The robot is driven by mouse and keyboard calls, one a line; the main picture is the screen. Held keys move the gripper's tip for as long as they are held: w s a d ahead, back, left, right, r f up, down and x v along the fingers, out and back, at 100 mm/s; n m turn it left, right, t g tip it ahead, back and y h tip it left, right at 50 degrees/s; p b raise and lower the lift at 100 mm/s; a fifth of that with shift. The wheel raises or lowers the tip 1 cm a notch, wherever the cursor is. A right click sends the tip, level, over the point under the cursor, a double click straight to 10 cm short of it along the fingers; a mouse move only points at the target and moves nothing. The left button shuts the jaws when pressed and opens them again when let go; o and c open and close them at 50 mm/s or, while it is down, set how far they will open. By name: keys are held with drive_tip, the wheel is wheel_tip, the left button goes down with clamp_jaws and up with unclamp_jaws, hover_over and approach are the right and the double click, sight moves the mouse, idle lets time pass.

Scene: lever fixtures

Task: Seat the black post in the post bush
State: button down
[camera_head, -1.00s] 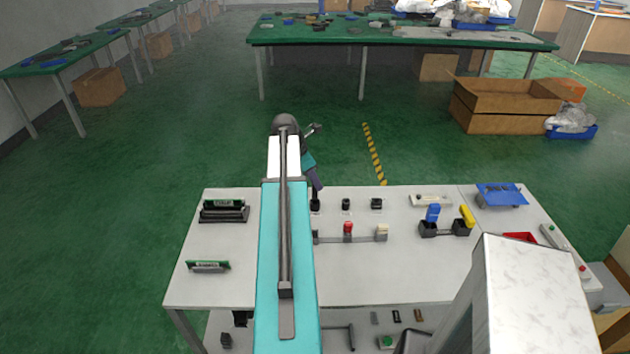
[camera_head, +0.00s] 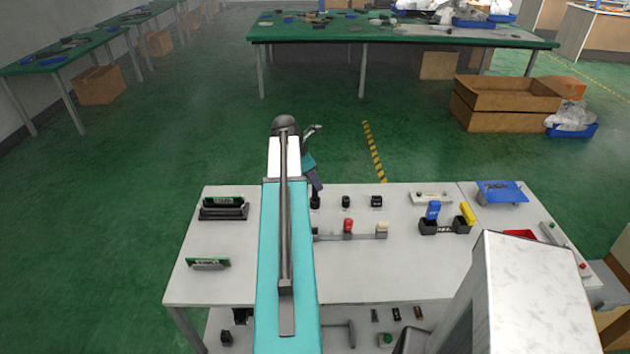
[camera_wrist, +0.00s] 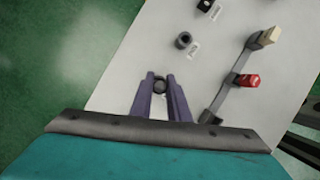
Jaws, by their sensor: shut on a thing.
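My gripper (camera_wrist: 160,84) is shut on the black post (camera_wrist: 160,87), whose dark round end shows between the purple fingertips in the wrist view. In the head view my gripper (camera_head: 315,194) is over the left end of a row of small black fixtures, with a dark piece right below its tips. What is under the post is hidden, so I cannot tell whether it is in a bush or above one. A dark round bush with an open hole (camera_wrist: 184,41) stands apart, beyond the fingertips; it also shows in the head view (camera_head: 346,202).
A black block (camera_head: 377,202) stands right of the open bush. A rail carries a red lever (camera_head: 348,226) and a cream lever (camera_head: 382,229), close to my gripper's right. Blue and yellow handles (camera_head: 433,211) stand further right. Green boards (camera_head: 208,263) lie left.

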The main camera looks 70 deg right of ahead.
drive_tip(key=shift+f+b, duration=0.3)
drive_tip(key=shift+f, duration=1.05)
idle(0.3)
drive_tip(key=c, duration=1.6)
unclamp_jaws()
drive_tip(key=shift+r, duration=0.15)
drive_tip(key=shift+b+v, duration=1.45)
drive_tip(key=shift+v, duration=5.35)
drive_tip(key=shift+w, duration=0.15)
